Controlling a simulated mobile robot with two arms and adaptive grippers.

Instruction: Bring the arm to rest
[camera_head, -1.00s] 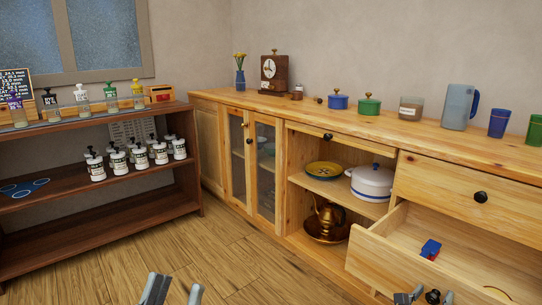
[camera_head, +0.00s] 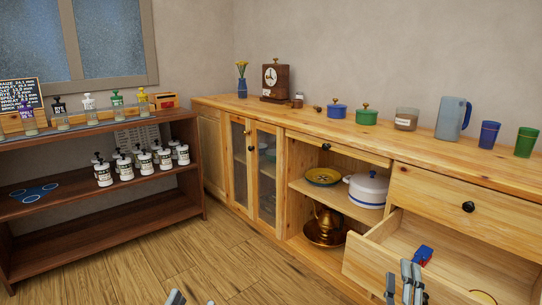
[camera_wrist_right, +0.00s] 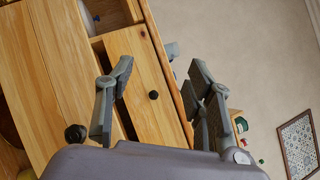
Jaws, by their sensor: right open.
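My right gripper (camera_head: 403,276) is at the lower right of the head view, in front of the open drawer (camera_head: 375,262). Its fingers point up and it holds nothing. My left gripper (camera_head: 190,299) barely shows at the bottom edge of the head view, over the floor. Only its tips are visible, so its opening is unclear.
The open drawer holds a small red and blue object (camera_head: 424,254). The wooden cabinet (camera_head: 300,135) carries pots, cups and a pitcher (camera_head: 453,117). A dark shelf (camera_head: 100,204) with several jars stands left. The floor (camera_head: 215,265) between them is clear.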

